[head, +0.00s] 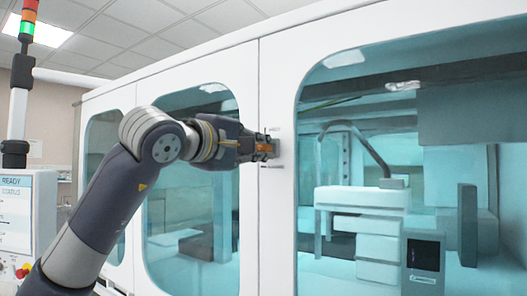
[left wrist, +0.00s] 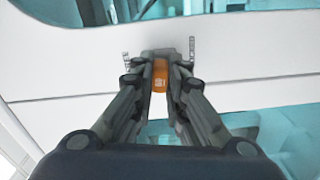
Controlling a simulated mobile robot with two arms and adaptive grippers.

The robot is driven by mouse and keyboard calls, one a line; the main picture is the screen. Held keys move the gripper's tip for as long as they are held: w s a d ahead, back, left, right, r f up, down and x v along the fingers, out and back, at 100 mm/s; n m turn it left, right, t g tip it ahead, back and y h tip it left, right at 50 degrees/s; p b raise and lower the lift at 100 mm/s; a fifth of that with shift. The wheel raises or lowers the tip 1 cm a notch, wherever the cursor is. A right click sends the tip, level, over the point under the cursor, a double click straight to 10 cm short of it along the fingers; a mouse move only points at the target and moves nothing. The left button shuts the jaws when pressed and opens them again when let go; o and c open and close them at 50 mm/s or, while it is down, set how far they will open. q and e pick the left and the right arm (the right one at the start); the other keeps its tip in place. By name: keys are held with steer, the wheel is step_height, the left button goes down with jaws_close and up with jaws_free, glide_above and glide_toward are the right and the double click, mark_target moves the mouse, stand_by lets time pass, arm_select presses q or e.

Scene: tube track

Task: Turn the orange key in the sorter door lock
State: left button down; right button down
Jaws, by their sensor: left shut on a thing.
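The orange key (left wrist: 160,75) is between the fingertips of my left gripper (left wrist: 160,82) in the left wrist view. In the head view a bit of the orange key (head: 263,148) shows at the fingers of my left gripper (head: 262,147). The gripper is shut on the key, against the white sorter door frame (head: 278,210). The lock is mostly hidden behind the fingers, and I cannot tell the key's turn angle. My right gripper is not in view.
The white sorter cabinet has large teal windows (head: 330,110) on both sides of the lock. Machinery shows behind the right window. A status screen (head: 16,210) and a signal light tower (head: 26,25) stand at the far left.

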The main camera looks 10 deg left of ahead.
arm_select(q)
steer(key=shift+n, duration=0.3)
steer(key=c, duration=2)
jaws_free()
steer(key=shift+n+b, duration=0.3)
steer(key=shift+n, duration=0.1)
steer(key=shift+c, duration=0.2)
steer(key=o, duration=0.5)
